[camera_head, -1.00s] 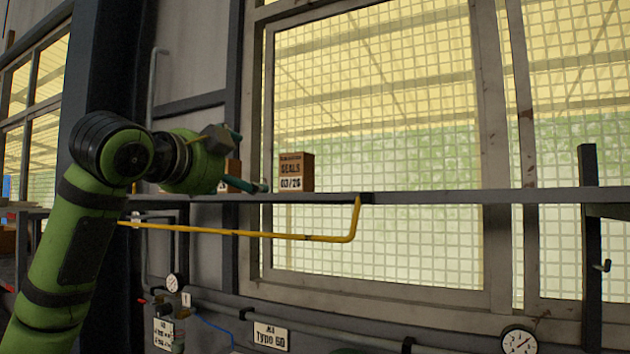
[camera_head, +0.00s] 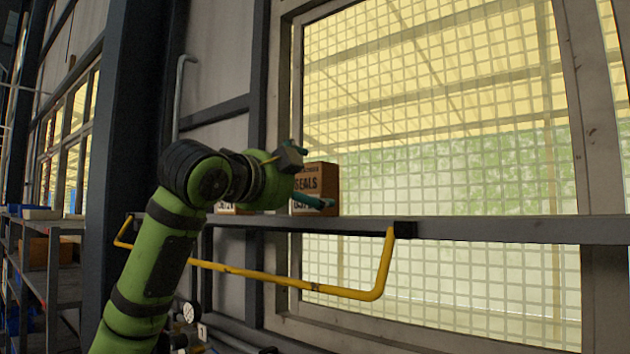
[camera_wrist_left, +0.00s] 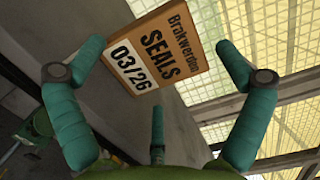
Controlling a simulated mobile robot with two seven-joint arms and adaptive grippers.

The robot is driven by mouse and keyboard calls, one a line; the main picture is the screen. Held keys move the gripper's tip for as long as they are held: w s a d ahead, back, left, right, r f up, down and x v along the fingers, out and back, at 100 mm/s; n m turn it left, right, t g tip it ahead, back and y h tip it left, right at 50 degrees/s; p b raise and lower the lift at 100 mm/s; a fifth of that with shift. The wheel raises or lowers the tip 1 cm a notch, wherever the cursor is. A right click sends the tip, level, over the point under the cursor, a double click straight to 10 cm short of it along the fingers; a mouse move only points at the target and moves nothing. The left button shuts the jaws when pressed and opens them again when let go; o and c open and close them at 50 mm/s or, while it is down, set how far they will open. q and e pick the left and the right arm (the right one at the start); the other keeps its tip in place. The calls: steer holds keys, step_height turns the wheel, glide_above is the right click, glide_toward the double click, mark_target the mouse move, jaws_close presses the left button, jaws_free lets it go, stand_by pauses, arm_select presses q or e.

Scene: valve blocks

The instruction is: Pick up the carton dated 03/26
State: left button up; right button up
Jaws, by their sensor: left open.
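The brown carton (camera_head: 329,188) stands on the narrow grey shelf (camera_head: 480,229) in front of the window, its white label partly hidden by my gripper in the head view. In the left wrist view the carton (camera_wrist_left: 160,52) reads "SEALS" and "03/26". My left gripper (camera_head: 311,178) is open and empty, with its teal fingers spread toward the carton. In the wrist view the carton lies between and beyond the two upper fingertips, with no clear contact. My right gripper is not in view.
A second carton (camera_head: 230,209) sits on the shelf to the left, mostly hidden by my left arm. A yellow rail (camera_head: 300,284) juts out below the shelf. A storage rack (camera_head: 50,255) with boxes stands at far left. The shelf right of the carton is clear.

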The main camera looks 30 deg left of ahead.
mark_target(308, 189)
arm_select(q)
steer(key=w, duration=0.1)
steer(key=w+p, duration=0.1)
steer(key=w, duration=0.1)
steer(key=shift+w+a+p, duration=0.25)
steer(key=shift+w+p, duration=0.15)
steer(key=shift+w+a+f, duration=0.1)
steer(key=shift+w+f, duration=0.1)
steer(key=shift+w, duration=0.75)
steer(key=shift+s, duration=0.3)
steer(key=shift+c, duration=1.2)
steer(key=c, duration=0.7)
steer(key=shift+c, duration=1.4)
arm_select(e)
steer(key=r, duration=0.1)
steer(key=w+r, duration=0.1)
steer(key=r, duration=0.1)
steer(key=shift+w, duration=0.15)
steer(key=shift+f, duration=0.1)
